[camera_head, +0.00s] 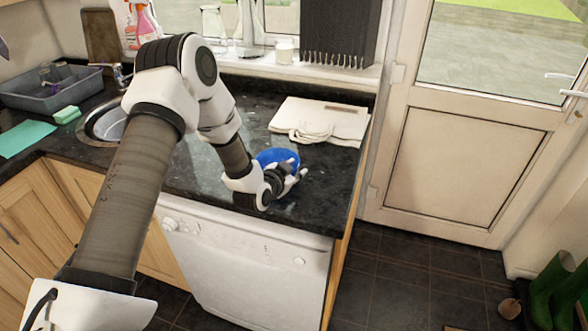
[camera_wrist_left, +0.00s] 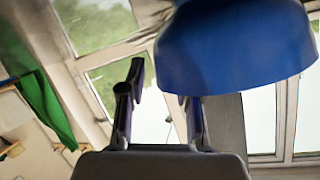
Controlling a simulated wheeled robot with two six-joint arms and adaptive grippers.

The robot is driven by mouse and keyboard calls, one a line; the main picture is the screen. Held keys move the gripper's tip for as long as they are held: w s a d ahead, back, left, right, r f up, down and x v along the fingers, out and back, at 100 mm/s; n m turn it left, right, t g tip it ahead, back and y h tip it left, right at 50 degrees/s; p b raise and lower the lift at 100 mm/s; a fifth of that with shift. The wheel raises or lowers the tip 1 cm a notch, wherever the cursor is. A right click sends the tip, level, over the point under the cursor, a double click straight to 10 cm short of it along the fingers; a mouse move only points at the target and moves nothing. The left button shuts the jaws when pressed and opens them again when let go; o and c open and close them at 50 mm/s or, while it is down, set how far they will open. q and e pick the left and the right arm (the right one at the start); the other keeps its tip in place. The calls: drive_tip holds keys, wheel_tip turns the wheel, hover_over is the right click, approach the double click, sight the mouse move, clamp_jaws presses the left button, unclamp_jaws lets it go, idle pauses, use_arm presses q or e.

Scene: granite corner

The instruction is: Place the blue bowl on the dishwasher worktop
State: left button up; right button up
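The blue bowl (camera_head: 278,157) shows at the right part of the dark worktop (camera_head: 330,181), partly hidden behind my left gripper. My left gripper (camera_head: 292,178) is at the near side of the bowl, over the worktop above the white dishwasher (camera_head: 245,262). In the left wrist view the bowl (camera_wrist_left: 238,45) fills the upper right. My left gripper's two fingers (camera_wrist_left: 162,105) stand apart there, with background visible between them. The bowl hides the tip of the right-hand finger. I cannot tell whether the bowl touches the worktop. My right gripper is not in view.
A cream board with a cloth (camera_head: 320,120) lies behind the bowl. A sink (camera_head: 105,124), a grey basin (camera_head: 50,92) and a green cloth (camera_head: 24,138) are at the left. Bare worktop lies right of the bowl. Green boots (camera_head: 550,290) stand at the lower right.

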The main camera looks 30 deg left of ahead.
use_arm(q)
drive_tip(key=shift+r, duration=0.1)
drive_tip(key=b+v, duration=0.1)
drive_tip(key=v, duration=1)
drive_tip(key=shift+s, duration=0.1)
drive_tip(key=s+d+f+n+g+h, duration=0.1)
drive_tip(key=s+d+f+g, duration=0.3)
drive_tip(key=s+f, duration=0.4)
drive_tip(key=s+d+f+n+g+h, duration=0.1)
drive_tip(key=s+d+f+g, duration=0.4)
drive_tip(key=f, duration=0.6)
drive_tip(key=s+d+f+n+g, duration=0.1)
drive_tip(key=s+f+g, duration=0.1)
drive_tip(key=s, duration=0.6)
drive_tip(key=s+d+f+n+g+y, duration=0.1)
drive_tip(key=s+f+g, duration=0.1)
drive_tip(key=s+f, duration=0.2)
drive_tip(key=s, duration=0.3)
drive_tip(key=shift+s+d+f+g, duration=0.25)
drive_tip(key=shift+s+f+g, duration=0.1)
drive_tip(key=shift+g, duration=0.05)
drive_tip(key=shift+w, duration=0.1)
